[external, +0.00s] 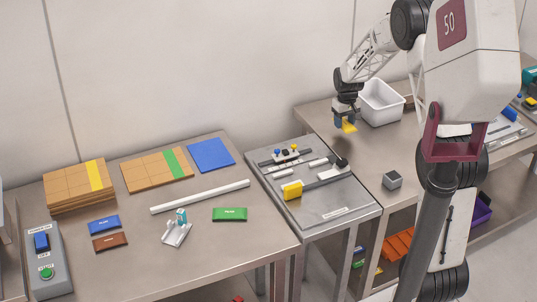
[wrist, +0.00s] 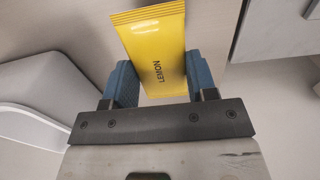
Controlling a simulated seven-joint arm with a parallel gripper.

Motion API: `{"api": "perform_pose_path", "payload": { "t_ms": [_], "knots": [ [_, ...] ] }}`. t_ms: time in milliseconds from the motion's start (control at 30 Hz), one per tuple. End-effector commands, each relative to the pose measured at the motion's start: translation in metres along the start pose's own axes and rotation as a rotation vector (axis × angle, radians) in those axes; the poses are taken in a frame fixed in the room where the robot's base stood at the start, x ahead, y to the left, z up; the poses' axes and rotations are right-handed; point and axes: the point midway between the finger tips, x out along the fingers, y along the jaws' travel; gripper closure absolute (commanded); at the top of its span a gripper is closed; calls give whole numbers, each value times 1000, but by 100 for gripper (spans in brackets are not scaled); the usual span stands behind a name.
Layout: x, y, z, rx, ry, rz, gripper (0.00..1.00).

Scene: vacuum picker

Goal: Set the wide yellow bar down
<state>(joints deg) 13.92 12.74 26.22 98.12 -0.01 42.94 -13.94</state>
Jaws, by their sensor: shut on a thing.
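The wide yellow bar (wrist: 157,52) is a flat yellow packet marked LEMON. My gripper (wrist: 161,84) is shut on it, with a blue finger on each side, and the bar sticks out beyond the fingers. In the external view my gripper (external: 345,116) hangs over the right-hand table just left of the white bin, with the yellow bar (external: 350,128) below its fingers. The bar looks held above the table; the exact gap cannot be told.
The white bin (external: 383,103) stands close beside my gripper. A grey cube (external: 392,180) sits near the table's front edge. A grey machine plate (external: 335,207) with a yellow block (external: 292,191) lies to the left. The steel table (external: 361,153) is bare between them.

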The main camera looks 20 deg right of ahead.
Motion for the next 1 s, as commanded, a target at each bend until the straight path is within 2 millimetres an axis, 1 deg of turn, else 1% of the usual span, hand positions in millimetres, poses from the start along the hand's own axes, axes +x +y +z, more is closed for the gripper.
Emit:
{"api": "perform_pose_path", "payload": {
  "t_ms": [100,433,533,700,800,1000],
  "knots": [
    [-1,1,-3,0,1,0,71],
    [1,1,-3,0,0,0,71],
    [8,1,-2,0,-1,0,71],
    [26,0,-2,0,-2,0,71],
    [33,1,-2,0,-1,0,71],
    [35,1,-2,0,0,0,71]
  ]
}}
